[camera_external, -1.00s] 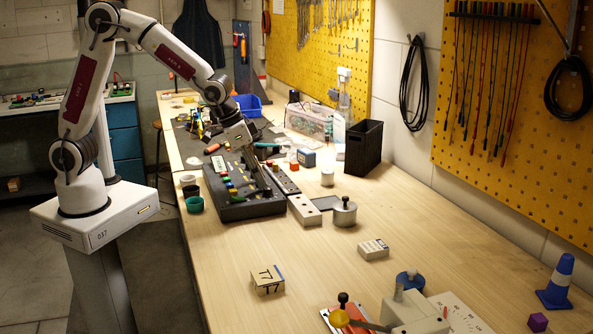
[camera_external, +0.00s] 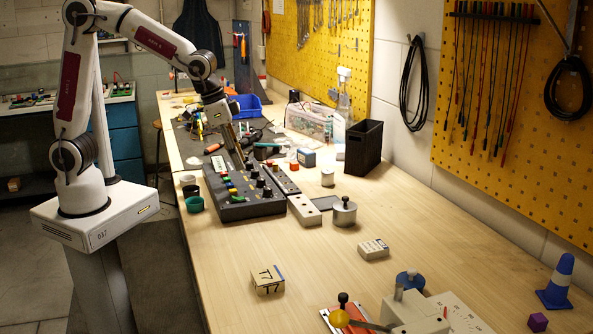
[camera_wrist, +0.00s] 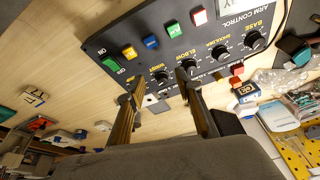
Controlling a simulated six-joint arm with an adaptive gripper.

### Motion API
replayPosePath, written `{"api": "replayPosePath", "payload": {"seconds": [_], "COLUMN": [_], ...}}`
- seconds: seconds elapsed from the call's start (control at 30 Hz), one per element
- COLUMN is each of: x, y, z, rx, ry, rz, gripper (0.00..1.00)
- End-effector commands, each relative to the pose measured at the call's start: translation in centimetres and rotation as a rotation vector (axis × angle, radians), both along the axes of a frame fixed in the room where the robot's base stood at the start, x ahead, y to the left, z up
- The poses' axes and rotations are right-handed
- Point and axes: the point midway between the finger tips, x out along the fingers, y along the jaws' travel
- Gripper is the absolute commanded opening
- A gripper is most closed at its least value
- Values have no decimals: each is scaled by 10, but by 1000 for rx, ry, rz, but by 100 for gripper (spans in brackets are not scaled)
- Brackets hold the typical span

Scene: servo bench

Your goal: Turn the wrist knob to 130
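The dark control panel (camera_external: 233,212) lies on the bench, with several black knobs and coloured switches. In the wrist view the panel (camera_wrist: 122,52) fills the top, and its knobs are labelled base, shoulder, elbow and wrist. The wrist knob (camera_wrist: 162,76) is small and black, at the lower left end of the knob row. My gripper (camera_wrist: 154,87) is open, its fingers apart with the wrist knob showing between the tips; nothing is held. The elbow knob (camera_wrist: 191,66) is beside the right fingertip. In the external view my gripper (camera_external: 240,160) is over the panel's far part. The knob's setting is unreadable.
A white switch block (camera_external: 304,211) and a grey lidded pot (camera_external: 344,213) stand right of the panel. Green and dark cups (camera_external: 194,204) stand left. A black bin (camera_external: 364,147) stands by the wall. The bench in front of the panel is mostly clear.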

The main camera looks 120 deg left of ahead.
Motion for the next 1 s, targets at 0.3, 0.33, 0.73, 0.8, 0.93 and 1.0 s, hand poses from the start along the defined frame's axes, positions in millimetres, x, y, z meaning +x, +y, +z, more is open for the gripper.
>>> {"api": "replayPosePath", "payload": {"seconds": [0.3, 0.33, 0.73, 0.8, 0.93, 1.0], "x": [-32, -34, -65, -71, -80, -85], "y": [-24, -27, -60, -65, -75, -80], "z": [-1, 0, 11, 13, 17, 19], "rx": [-21, -21, -30, -31, -31, -31], "ry": [49, 52, 67, 69, 69, 68], "rz": [-44, -50, -114, -126, -146, -157], "gripper": [35, 35, 35, 35, 35, 35]}}
